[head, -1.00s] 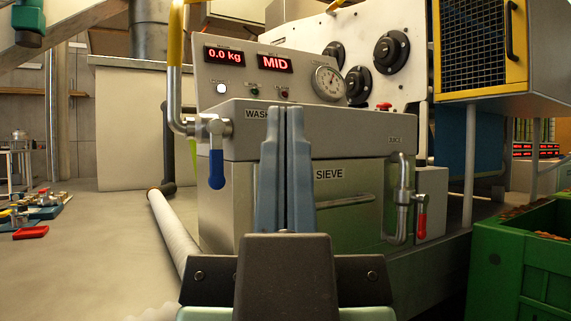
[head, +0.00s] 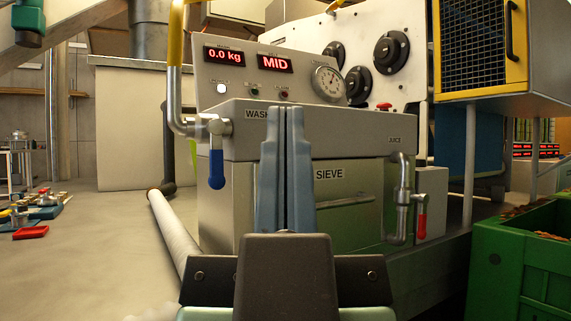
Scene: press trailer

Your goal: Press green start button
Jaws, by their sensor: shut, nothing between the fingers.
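The press panel (head: 240,72) stands ahead with red displays reading "0.0 kg" and "MID". Below the displays are a white lit button (head: 221,88), a small green button (head: 254,91) and a small red one (head: 284,93). My gripper (head: 287,110) is in the lower middle, pointing ahead, with its two blue-grey fingers together and nothing between them. Its tips overlap the panel's lower edge in the picture, just below and right of the green button. I cannot tell how far they are from the panel. The fingers hide part of the "WASH" label and the box front.
A blue-handled valve (head: 216,168) is on the left and a red-handled valve (head: 422,222) on the right. A green crate (head: 522,262) stands at the right. A white hose (head: 174,232) runs along the floor. Open floor lies to the left.

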